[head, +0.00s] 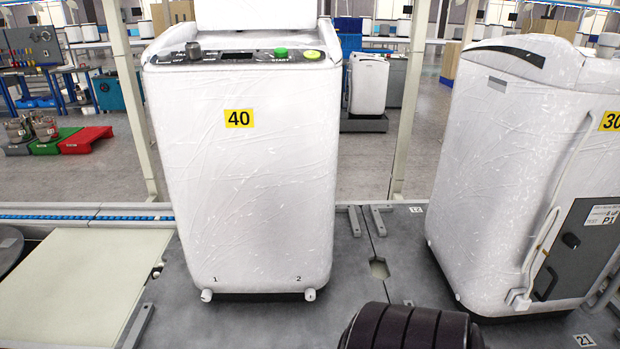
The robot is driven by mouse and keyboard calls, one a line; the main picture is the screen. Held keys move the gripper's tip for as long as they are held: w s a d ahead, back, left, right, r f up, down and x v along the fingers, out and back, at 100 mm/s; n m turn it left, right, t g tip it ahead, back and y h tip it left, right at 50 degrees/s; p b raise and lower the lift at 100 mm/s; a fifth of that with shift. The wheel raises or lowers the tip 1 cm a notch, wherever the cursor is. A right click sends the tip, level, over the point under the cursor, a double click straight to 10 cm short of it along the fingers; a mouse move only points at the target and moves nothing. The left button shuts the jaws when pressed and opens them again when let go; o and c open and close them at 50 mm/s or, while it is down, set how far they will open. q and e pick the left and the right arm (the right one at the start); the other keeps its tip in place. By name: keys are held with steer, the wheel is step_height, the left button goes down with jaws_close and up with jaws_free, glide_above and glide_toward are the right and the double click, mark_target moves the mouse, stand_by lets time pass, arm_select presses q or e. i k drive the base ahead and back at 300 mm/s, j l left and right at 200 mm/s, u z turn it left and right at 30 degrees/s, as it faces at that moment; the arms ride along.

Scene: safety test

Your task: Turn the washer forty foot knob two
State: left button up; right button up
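The white, film-wrapped washer (240,170) with the yellow 40 label stands upright, left of the middle. Two small white foot knobs stick out at its bottom front edge. Foot knob two (310,294) is at the right, under the printed 2. Foot knob one (206,295) is at the left, under the printed 1. Nothing touches either knob. How far either is turned cannot be told. The control panel on top has a dark dial (193,50) and a green button (281,52). Neither my left nor my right gripper shows in the head view.
A second wrapped washer (510,170), labelled 30, stands at the right with a hose and a dark panel. A pale flat panel (80,275) lies at the left. Upright posts stand behind.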

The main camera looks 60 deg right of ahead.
mark_target(310, 294)
steer(key=k+z, duration=0.1)
steer(key=z, duration=0.3)
steer(key=k+l+z, duration=0.1)
steer(key=z, duration=0.65)
steer(key=k+l, duration=0.05)
steer(key=l, duration=0.05)
